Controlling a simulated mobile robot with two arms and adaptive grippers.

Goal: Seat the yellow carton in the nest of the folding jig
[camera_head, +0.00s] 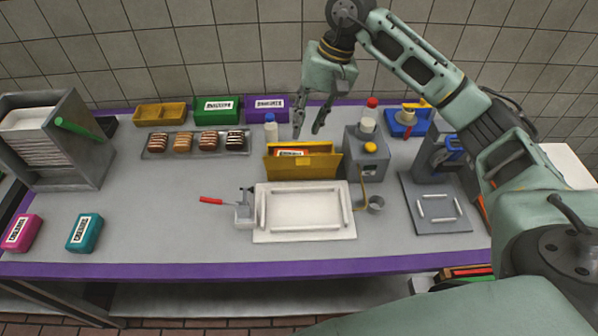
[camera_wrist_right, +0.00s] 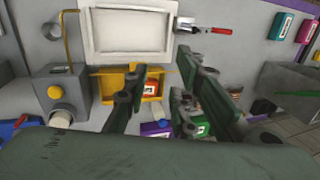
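A yellow open-topped box (camera_head: 303,168) stands upright at the middle of the table, behind a white board (camera_head: 305,234) with a raised rectangular frame. An orange-red labelled piece shows inside the box, also in the right wrist view (camera_wrist_right: 150,87). No other piece is plainly a yellow carton. I cannot tell whether the white board or the grey plate (camera_head: 437,222) with short white bars, at right, is the folding jig. My right gripper (camera_head: 307,132) is open and empty, fingers down, above and behind the yellow box. My left gripper is not in view.
A grey dispenser (camera_head: 367,160) with a yellow knob stands right of the box. Pink (camera_head: 22,232) and teal (camera_head: 85,231) cartons lie front left. The left-middle tabletop is clear.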

